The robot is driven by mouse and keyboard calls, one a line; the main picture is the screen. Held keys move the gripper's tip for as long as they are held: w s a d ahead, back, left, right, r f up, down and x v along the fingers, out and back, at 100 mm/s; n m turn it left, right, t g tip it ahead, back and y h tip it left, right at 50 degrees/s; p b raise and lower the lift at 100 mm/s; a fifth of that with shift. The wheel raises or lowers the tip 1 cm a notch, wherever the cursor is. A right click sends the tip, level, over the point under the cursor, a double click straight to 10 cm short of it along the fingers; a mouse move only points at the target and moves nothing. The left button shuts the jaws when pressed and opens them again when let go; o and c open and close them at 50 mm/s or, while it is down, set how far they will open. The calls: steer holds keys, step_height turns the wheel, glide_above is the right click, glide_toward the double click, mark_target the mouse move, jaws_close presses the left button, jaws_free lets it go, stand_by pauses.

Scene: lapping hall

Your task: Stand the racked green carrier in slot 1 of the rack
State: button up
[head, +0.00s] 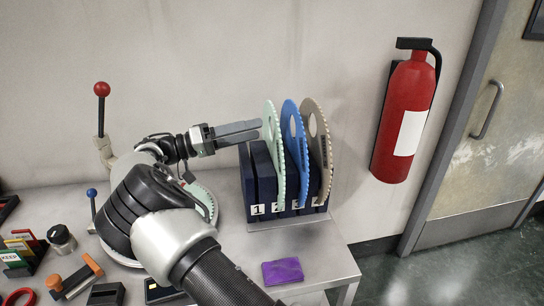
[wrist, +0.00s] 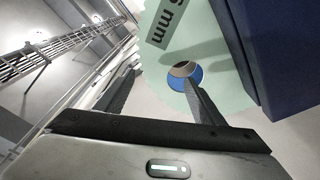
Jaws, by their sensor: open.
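The dark blue rack (head: 262,178) stands on the bench with numbered labels along its front. The green carrier (head: 275,143), a thin toothed disc, stands upright in it, left of the blue carrier (head: 293,130); its foot is near label 2. The place at label 1 (head: 257,209) holds no disc that I can see. My gripper (head: 259,130) is open at the green carrier's upper left edge. In the wrist view the green carrier (wrist: 225,85) fills the middle, and one finger of my gripper (wrist: 158,84) overlaps its hole. I cannot tell whether they touch.
A brown carrier (head: 319,135) stands at the rack's right end. A purple packet (head: 283,271) lies in front of the rack. A red fire extinguisher (head: 405,115) hangs on the wall at right. A red-knobbed lever (head: 101,90) and several small tools are at left.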

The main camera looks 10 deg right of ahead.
mark_target(274, 123)
steer(key=d, duration=0.2)
steer(key=d+r, duration=0.1)
steer(key=d, duration=0.4)
steer(key=shift+w+d+r, duration=0.1)
steer(key=shift+d+r, duration=0.05)
steer(key=shift+d, duration=0.05)
steer(key=shift+c, duration=0.4)
jaws_close()
steer(key=shift+r, duration=0.1)
